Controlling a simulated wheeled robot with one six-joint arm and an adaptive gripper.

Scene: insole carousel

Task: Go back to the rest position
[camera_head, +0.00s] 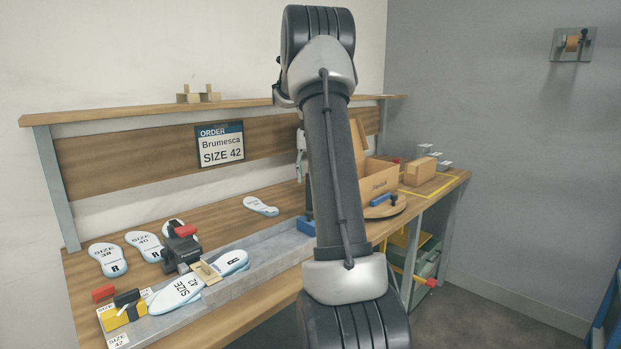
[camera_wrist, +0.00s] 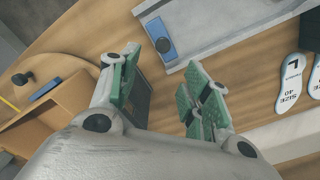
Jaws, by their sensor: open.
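My gripper (camera_wrist: 164,60) is open and empty in the wrist view, its green-padded fingers apart above the wooden bench (camera_wrist: 75,40). In the head view my arm hides most of it. The order sign (camera_head: 220,144) reads Brumesca, size 42. A size 42 insole (camera_head: 178,292) and another insole (camera_head: 234,262) lie in the long grey tray (camera_head: 262,277) by a black and red clamp (camera_head: 181,250). A single insole (camera_head: 260,206) lies farther back on the bench. A blue block (camera_head: 306,226) is at the tray's far end; it also shows in the wrist view (camera_wrist: 157,37).
Several insoles (camera_head: 108,259) lie at the bench's left. An open cardboard box (camera_head: 378,176) and a round wooden turntable (camera_head: 388,211) with a blue item (camera_head: 382,200) stand at the right. A shelf (camera_head: 130,112) runs behind. Floor (camera_head: 480,290) at the right is clear.

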